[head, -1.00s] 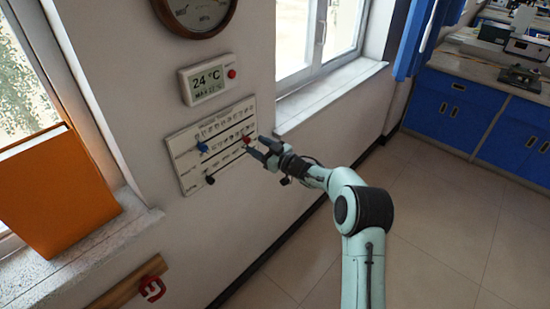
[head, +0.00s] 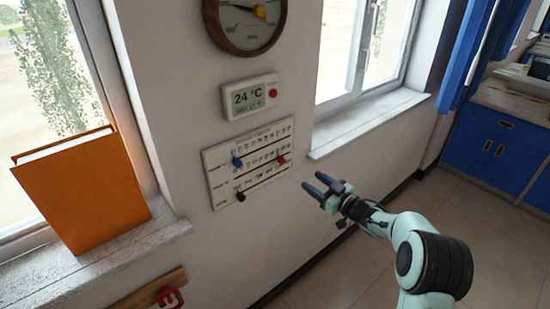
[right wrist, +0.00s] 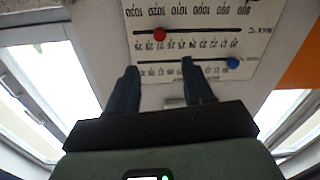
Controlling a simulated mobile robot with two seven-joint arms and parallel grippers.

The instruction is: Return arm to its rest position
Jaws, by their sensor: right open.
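My right gripper (head: 319,187) is open and empty in the head view, in front of the wall, to the lower right of a white slider panel (head: 222,191). Its two dark fingers point up in the right wrist view (right wrist: 160,90), with the panel (right wrist: 240,20) beyond them. The panel carries a red knob (head: 281,160), a blue knob (head: 237,162) and a black knob (head: 241,196). The fingers are apart from the knobs. The red knob (right wrist: 160,41) and blue knob (right wrist: 233,62) also show in the right wrist view. My left gripper is not in view.
A thermostat display (head: 249,96) and a round gauge (head: 244,22) hang above the panel. An orange book (head: 85,190) stands on the left window sill (head: 110,259). A second sill (head: 370,121) juts out at right. Blue cabinets (head: 490,150) stand far right, with open floor before them.

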